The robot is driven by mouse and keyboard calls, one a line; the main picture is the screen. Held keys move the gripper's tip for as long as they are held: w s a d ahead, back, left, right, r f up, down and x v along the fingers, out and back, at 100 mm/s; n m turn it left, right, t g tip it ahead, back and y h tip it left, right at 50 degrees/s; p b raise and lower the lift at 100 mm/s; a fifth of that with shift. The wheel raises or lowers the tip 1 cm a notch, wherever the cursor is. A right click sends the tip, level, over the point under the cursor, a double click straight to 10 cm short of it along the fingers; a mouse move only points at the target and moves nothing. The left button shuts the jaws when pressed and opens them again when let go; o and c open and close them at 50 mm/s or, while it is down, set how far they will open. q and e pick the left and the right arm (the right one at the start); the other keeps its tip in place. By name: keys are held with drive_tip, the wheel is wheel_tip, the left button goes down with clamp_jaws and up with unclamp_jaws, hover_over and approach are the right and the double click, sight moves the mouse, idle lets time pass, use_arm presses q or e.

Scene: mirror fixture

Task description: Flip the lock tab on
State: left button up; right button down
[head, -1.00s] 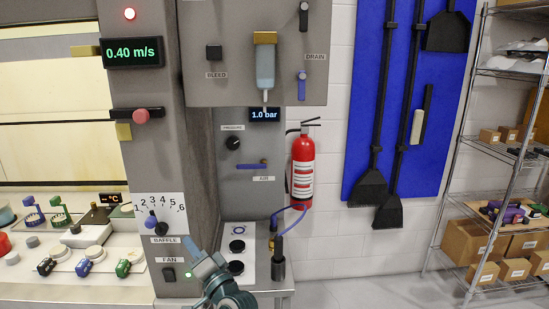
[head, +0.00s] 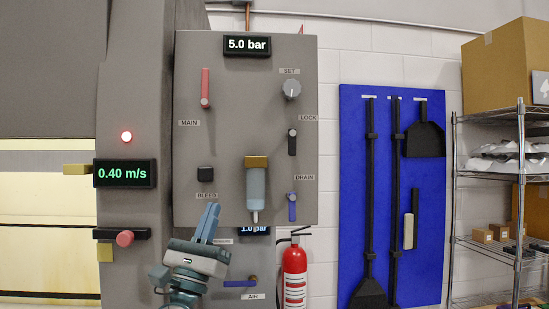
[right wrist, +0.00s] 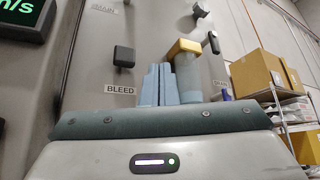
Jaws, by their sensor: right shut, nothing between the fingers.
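The lock tab (head: 292,142) is a small black tab on the grey panel (head: 225,125), standing upright below and left of the LOCK label (head: 308,118) in the head view. My right gripper (head: 212,209) is shut and empty, its blue-grey fingers pointing up in front of the panel's lower left edge. It is below and left of the lock tab and apart from it. In the right wrist view the shut fingers (right wrist: 156,83) stand between the BLEED button (right wrist: 124,56) and the yellow-topped cylinder (right wrist: 186,70). My left gripper is out of view.
The cylinder (head: 256,185) sticks out between my right gripper and the lock tab. The red MAIN lever (head: 205,88), SET knob (head: 291,90) and blue DRAIN lever (head: 292,208) share the panel. A fire extinguisher (head: 294,271) hangs below right.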

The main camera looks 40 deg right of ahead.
drive_tip(key=s+d+r+m+g+y, duration=0.1)
drive_tip(key=r+m+g+y, duration=0.3)
drive_tip(key=m, duration=0.6)
drive_tip(key=s+d+r+m+g+y, duration=0.2)
drive_tip(key=s+r+m+g+y, duration=0.2)
drive_tip(key=r+m, duration=0.5)
drive_tip(key=shift+s+d+r+m+g+y, duration=0.2)
drive_tip(key=shift+d+m+g+y, duration=0.15)
drive_tip(key=shift+m+g, duration=0.55)
drive_tip(key=shift+w, duration=0.1)
